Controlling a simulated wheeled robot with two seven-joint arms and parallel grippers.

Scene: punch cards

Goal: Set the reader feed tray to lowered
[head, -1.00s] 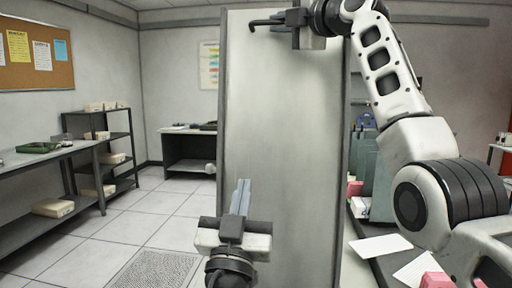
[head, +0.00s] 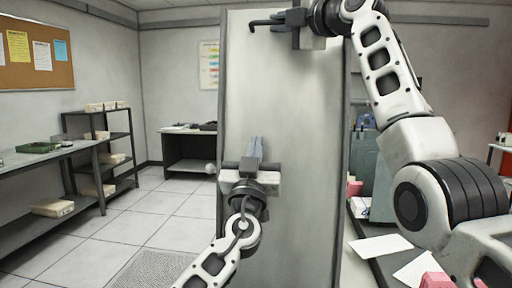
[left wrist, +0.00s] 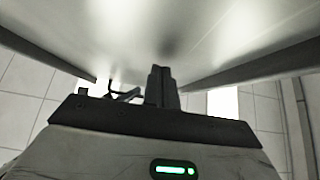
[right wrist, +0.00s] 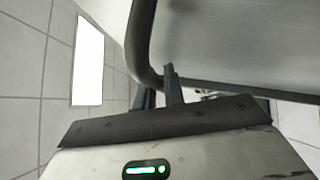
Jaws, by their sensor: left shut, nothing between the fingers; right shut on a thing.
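A tall pale panel with dark side rims, which I take to be the feed tray (head: 295,105), stands upright in front of me in the head view. It also fills the top of the left wrist view (left wrist: 215,30) and the right wrist view (right wrist: 220,40).
A desk (head: 365,262) with white cards (head: 380,247) and pink blocks is at the right, partly behind my right arm. A bench (head: 40,158) and shelf rack (head: 118,160) stand at the left.

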